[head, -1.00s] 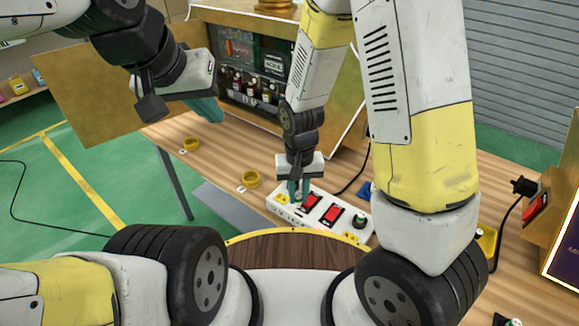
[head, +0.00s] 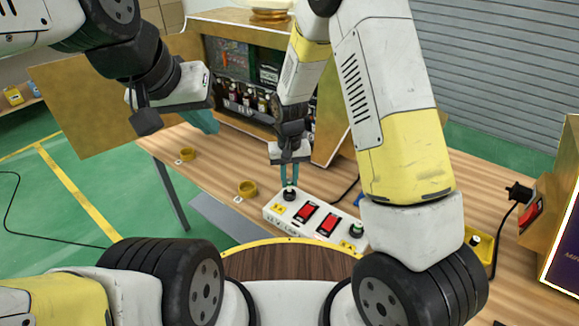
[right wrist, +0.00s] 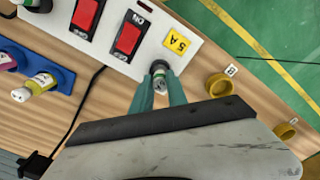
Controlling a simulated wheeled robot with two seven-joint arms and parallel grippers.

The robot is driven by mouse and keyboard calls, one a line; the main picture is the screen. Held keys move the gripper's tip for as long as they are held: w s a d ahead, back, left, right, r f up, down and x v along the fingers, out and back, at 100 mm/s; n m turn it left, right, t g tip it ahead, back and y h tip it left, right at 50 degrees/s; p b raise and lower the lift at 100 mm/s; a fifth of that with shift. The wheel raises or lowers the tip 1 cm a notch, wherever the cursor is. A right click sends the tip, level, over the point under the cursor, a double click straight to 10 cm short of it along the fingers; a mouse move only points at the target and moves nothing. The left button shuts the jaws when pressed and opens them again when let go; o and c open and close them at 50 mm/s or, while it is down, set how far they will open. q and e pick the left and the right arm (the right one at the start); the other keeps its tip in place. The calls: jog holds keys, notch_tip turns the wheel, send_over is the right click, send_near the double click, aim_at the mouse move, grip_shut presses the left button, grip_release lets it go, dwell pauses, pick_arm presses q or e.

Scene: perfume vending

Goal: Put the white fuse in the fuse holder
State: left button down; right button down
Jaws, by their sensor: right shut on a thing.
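My right gripper (head: 289,178) points down at the left end of a white power strip (head: 273,209). In the right wrist view its two teal fingers (right wrist: 160,92) are closed around a small pale piece, seemingly the white fuse (right wrist: 160,83), mostly hidden between them. Its end meets the black round fuse holder (right wrist: 159,66) beside the yellow 5 A label; how deep it sits I cannot tell. The holder also shows in the head view (head: 290,195). My left gripper (head: 204,119) hangs at the left, its fingers partly hidden, away from the strip.
The strip has two red switches (head: 307,211) and another black-and-green holder (head: 357,229). Yellow rings (head: 248,188) (head: 188,154) lie left on the wooden table. A blue tray (right wrist: 54,72) holds other coloured fuses. The vending cabinet (head: 264,128) stands behind, and a cable runs beside the strip.

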aim_at(290, 186)
jog(key=shift+w+f, duration=0.15)
jog(key=shift+w, duration=0.2)
jog(key=shift+f, duration=1.6)
jog(key=c, duration=1.3)
grip_release()
jog(key=shift+f, duration=0.15)
